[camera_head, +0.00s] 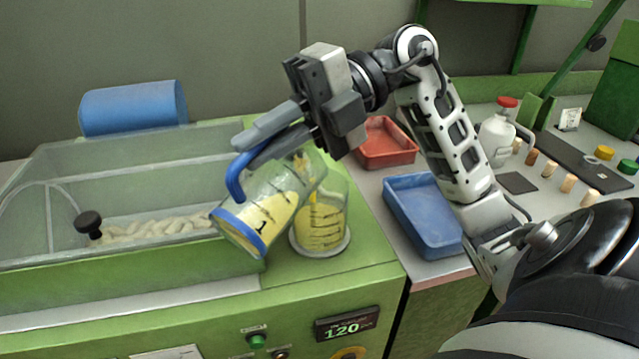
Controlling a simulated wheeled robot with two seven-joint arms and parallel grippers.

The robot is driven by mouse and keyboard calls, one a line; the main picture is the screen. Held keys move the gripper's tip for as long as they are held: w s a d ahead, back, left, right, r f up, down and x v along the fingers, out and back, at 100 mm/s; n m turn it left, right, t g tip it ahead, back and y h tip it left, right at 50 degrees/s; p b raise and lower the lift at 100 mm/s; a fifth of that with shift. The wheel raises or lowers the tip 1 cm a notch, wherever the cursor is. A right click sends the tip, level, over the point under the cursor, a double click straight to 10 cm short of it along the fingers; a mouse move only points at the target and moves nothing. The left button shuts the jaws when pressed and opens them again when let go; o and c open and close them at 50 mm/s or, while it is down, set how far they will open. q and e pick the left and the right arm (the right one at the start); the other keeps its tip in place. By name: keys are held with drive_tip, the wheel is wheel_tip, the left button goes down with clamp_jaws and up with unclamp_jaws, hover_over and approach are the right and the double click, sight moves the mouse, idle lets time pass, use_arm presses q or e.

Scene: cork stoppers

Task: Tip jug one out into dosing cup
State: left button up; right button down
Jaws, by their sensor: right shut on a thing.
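Jug one (262,212) is a clear jug with a blue handle, a blue band at its lower left end and a "1" on its side. It is strongly tilted, with its upper right end against or over the dosing cup in the picture. Yellow material shows inside it. My right gripper (250,150) is shut on the jug's blue handle. The dosing cup (322,222) is clear with dark graduation marks and stands upright on a pale round plate. Yellow material shows in it too; the jug partly hides it. My left gripper is out of view.
A clear-walled trough (120,180) with pale stoppers lies left, a blue roll (133,107) behind it. A red tray (385,143) and blue tray (422,212) stand right. A white bottle (497,135) and several corks are farther right. A display (347,325) reads 120.

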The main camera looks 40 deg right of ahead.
drive_tip(key=shift+w+d+r+y, duration=0.15)
drive_tip(key=shift+d+r+y, duration=0.15)
drive_tip(key=shift+d+y, duration=0.35)
drive_tip(key=shift+d+r+b, duration=0.1)
drive_tip(key=shift+d+b, duration=0.2)
drive_tip(key=shift+b, duration=0.05)
drive_tip(key=shift+w+d+r+m+y+b, duration=0.15)
drive_tip(key=shift+d+r+m+y+b, duration=0.2)
drive_tip(key=shift+d+y, duration=0.3)
